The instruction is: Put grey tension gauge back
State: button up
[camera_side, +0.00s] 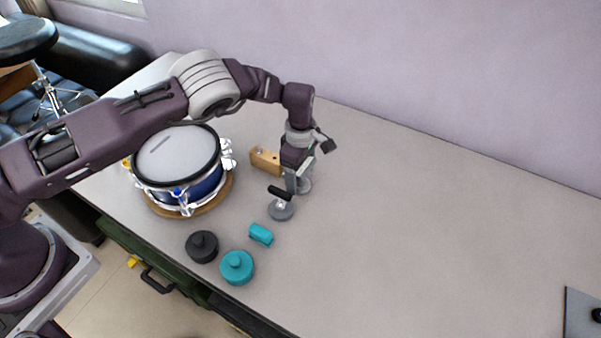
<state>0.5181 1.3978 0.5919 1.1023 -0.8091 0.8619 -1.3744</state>
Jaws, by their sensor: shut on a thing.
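My gripper (297,184) points down just above the table, right of the drum. It is shut on a grey round piece, which I take to be the grey tension gauge (306,186); the fingers partly hide it. I cannot tell whether it touches the table. Close in front and to the left is another grey disc (281,211) with a black bar-shaped handle (279,192) above it.
A blue drum (187,193) with a pale head stands on a round wooden base at left. A wooden block (265,160) lies behind. A black knobbed disc (202,247), a teal one (237,268) and a small teal block (261,235) lie in front. The table's right is mostly clear.

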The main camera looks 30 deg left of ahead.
jog(key=shift+w, duration=0.1)
jog(key=o, duration=2)
jog(key=shift+o, duration=0.2)
notch_tip(320, 180, up, 12)
jog(key=shift+r, duration=0.1)
